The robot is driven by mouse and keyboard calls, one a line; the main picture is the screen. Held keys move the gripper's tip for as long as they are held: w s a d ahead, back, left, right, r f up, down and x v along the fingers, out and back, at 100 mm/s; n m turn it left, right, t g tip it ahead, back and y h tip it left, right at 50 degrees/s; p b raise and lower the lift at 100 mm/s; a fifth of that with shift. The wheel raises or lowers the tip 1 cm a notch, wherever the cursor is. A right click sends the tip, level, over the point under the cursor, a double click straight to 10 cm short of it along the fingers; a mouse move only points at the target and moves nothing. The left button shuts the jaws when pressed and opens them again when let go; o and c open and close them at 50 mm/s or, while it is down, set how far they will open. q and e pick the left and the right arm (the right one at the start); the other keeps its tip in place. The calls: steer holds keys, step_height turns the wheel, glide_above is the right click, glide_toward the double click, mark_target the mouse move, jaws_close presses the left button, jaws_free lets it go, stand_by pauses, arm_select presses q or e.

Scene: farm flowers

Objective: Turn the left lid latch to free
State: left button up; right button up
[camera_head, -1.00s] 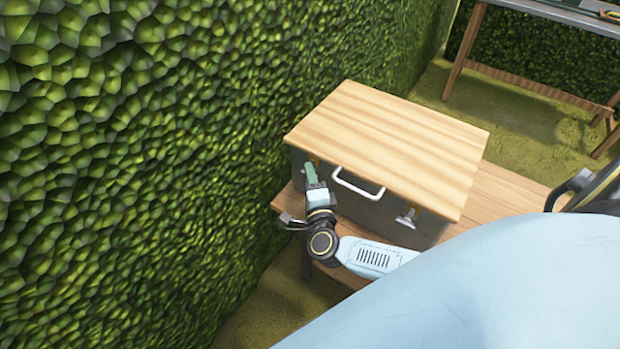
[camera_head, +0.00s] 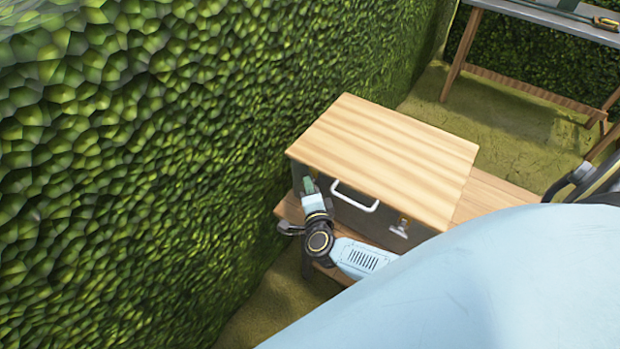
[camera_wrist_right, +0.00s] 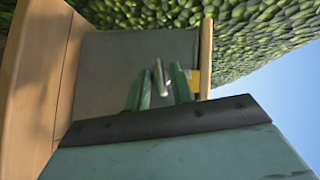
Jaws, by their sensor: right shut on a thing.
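A grey box with a wooden lid (camera_head: 385,150) stands on a wooden bench. Its white handle (camera_head: 355,198) is on the front face, and the right latch (camera_head: 401,228) shows to the right of it. My right gripper (camera_head: 308,186) is at the left end of the front face. In the right wrist view, its green fingers (camera_wrist_right: 160,90) are shut on the metal left latch (camera_wrist_right: 160,75), in front of the grey box wall (camera_wrist_right: 110,65). In the head view the gripper hides the left latch. My left gripper is not in view.
A leafy hedge (camera_head: 170,150) rises close to the left of the box and my right arm. The wooden bench (camera_head: 490,200) has a bare strip to the right of the box. A table (camera_head: 550,15) stands at the back right, with open grass between.

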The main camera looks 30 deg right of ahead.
steer(key=shift+w+a+r+n+g+h+p, duration=0.1)
steer(key=shift+w+r+n+g+h+p, duration=0.15)
steer(key=shift+n+g+p, duration=1.35)
steer(key=shift+w+d+r+n+g+h+p, duration=0.1)
steer(key=shift+n+g+h+p, duration=0.45)
steer(key=shift+g+p, duration=1.2)
steer(key=shift+w+a+r+n+g+h+p, duration=0.1)
steer(key=shift+w+n+g+p, duration=0.1)
steer(key=shift+n+g+p, duration=1.55)
steer(key=shift+m+g+b, duration=0.3)
steer(key=shift+g+b, duration=0.3)
steer(key=shift+b, duration=0.15)
steer(key=o, duration=0.9)
steer(key=shift+a, duration=0.1)
